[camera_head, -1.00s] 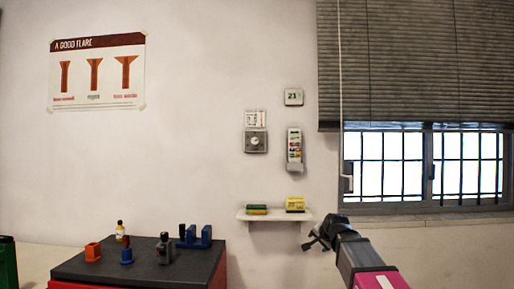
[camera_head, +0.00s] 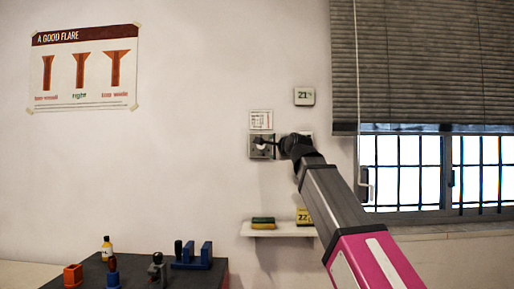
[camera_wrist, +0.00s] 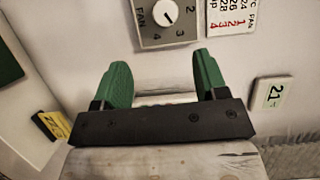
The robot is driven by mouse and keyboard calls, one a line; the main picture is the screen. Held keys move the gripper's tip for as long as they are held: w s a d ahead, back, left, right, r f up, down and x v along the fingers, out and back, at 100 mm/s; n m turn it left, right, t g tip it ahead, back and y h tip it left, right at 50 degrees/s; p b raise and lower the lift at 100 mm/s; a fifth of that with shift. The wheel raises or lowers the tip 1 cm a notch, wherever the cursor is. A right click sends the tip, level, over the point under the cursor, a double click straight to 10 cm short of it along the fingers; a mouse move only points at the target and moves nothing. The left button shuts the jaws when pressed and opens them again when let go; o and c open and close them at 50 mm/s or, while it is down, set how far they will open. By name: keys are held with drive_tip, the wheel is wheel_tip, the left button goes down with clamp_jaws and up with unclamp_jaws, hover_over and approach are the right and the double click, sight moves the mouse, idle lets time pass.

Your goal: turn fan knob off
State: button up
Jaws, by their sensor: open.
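The fan knob (camera_wrist: 166,12) is a round pale dial on a grey plate (camera_wrist: 150,34) marked FAN with numbers, at the top of the wrist view. In the head view the plate (camera_head: 254,153) is on the wall under a small white chart, and my gripper partly covers it. My gripper (camera_wrist: 163,75) is open and empty, with its two green fingers spread. The knob shows beyond the fingertips, between their lines, and is apart from them in the wrist view. In the head view my gripper (camera_head: 268,146) is right in front of the plate; contact cannot be told.
A white fan chart (camera_wrist: 232,12) and a display reading 21 (camera_wrist: 270,93) are near the plate. A small shelf (camera_head: 262,232) below holds a sponge and a yellow card (camera_head: 304,216). A dark bench (camera_head: 135,276) with tools stands lower left. A blind and window are at right.

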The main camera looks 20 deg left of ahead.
sight(263, 146)
drive_tip(key=x, duration=1.1)
drive_tip(key=shift+w+a+r, duration=0.15)
drive_tip(key=shift+a+r, duration=0.1)
drive_tip(key=shift+r, duration=0.15)
drive_tip(key=c, duration=0.9)
